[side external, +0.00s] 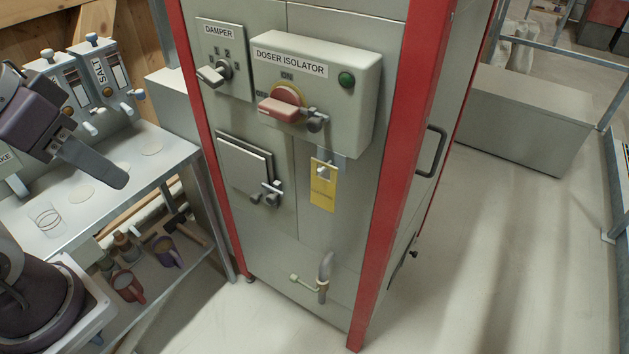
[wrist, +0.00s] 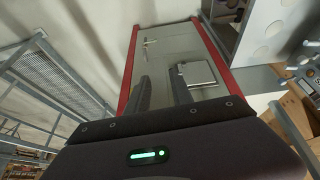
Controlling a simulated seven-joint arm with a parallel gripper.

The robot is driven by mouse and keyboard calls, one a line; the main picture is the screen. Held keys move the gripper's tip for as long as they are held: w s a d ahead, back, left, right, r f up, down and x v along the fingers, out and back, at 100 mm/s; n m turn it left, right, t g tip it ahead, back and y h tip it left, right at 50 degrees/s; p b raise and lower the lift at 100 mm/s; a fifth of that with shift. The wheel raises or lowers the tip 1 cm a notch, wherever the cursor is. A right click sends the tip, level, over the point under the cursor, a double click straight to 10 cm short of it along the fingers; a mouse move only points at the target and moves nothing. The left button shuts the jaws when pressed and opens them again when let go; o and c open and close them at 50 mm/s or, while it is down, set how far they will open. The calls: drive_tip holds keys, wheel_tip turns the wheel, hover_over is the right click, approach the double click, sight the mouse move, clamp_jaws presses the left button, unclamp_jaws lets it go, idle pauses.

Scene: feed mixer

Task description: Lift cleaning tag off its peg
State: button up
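The yellow cleaning tag (side external: 323,192) hangs on a light peg (side external: 323,170) on the front of the grey cabinet, below the doser isolator box. Its print is too small to read. My gripper (side external: 118,181) is at the left of the side view, over the bench and well apart from the tag; one finger shows there. In the wrist view my gripper (wrist: 161,84) has its two dark fingers spread, with nothing between them. They point toward the cabinet front. I cannot make out the tag in the wrist view; it may be hidden behind the fingers or gripper body.
The isolator box (side external: 317,85) with its red knob (side external: 285,103) juts out above the tag. A latched hatch (side external: 247,165) is left of it; a drain valve (side external: 323,280) is below. Red posts (side external: 409,130) edge the cabinet. A bench (side external: 110,185) stands left. Floor in front is clear.

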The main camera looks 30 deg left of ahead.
drive_tip(key=w+f+n+g+h, duration=0.1)
drive_tip(key=w+f+n+g, duration=0.2)
drive_tip(key=w+g, duration=0.15)
drive_tip(key=n+h, duration=1.5)
drive_tip(key=h, duration=0.2)
approach(311, 183)
drive_tip(key=d, duration=1.1)
drive_tip(key=shift+w+d, duration=0.25)
drive_tip(key=shift+d, duration=0.6)
clamp_jaws()
